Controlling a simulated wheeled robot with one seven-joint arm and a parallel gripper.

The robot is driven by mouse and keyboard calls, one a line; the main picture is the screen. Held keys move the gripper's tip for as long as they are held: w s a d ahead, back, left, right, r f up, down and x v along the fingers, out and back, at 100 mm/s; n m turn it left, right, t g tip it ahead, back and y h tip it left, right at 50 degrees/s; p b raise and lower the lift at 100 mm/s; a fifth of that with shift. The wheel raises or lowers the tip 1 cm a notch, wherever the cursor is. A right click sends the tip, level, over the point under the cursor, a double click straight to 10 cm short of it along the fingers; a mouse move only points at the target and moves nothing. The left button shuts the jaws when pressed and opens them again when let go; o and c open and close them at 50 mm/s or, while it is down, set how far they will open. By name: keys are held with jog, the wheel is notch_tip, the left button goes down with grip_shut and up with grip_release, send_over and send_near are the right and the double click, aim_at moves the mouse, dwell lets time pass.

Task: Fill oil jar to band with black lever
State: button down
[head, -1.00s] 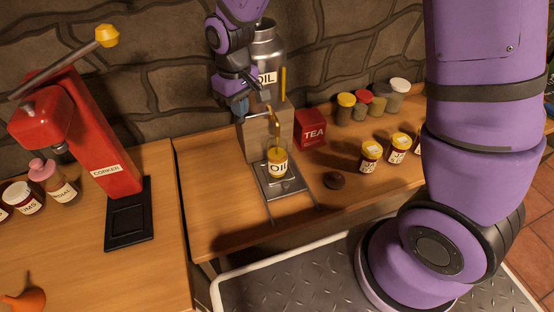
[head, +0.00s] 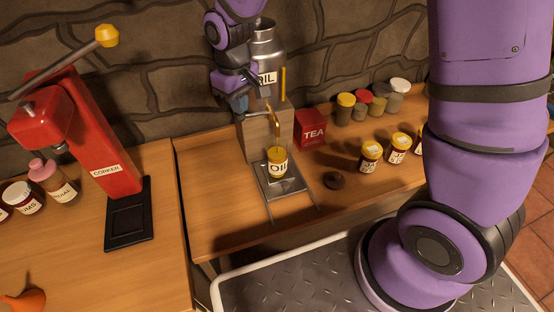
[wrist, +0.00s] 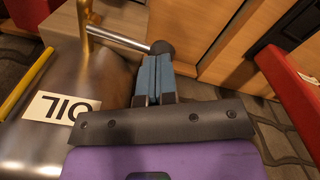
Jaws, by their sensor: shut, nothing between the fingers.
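The oil jar (head: 277,166), with a white OIL label and yellow contents, stands upright on a metal drip tray (head: 283,188) under a brass spout. A thin golden stream runs from the spout into it. I cannot make out its band or the exact oil level. The metal oil can (head: 268,45) stands behind on a block; it also shows in the wrist view (wrist: 90,75). The black lever knob (wrist: 162,48) sits on a metal rod. My gripper (head: 240,103) is shut and empty, its blue fingertips (wrist: 155,62) right at the knob, seemingly touching it.
A red TEA tin (head: 311,128) stands right of the can's block. A red corker (head: 100,150) stands on the left table. The wood left of the tray is clear.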

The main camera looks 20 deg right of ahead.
jog(key=shift+r, duration=1.1)
jog(key=shift+r, duration=2.5)
jog(key=shift+s+d+r, duration=0.1)
jog(key=shift+d+r, duration=0.05)
jog(key=shift+r, duration=0.05)
jog(key=s+d+r+m+t, duration=0.3)
jog(key=s+d+r+m, duration=0.1)
jog(key=s+d+r, duration=1)
jog(key=s+d+r+m+t, duration=0.1)
jog(key=s+d+m+t, duration=0.1)
jog(key=s+d, duration=0.3)
jog(key=s, duration=0.3)
jog(key=shift+s+d, duration=0.25)
jog(key=shift+s, duration=0.1)
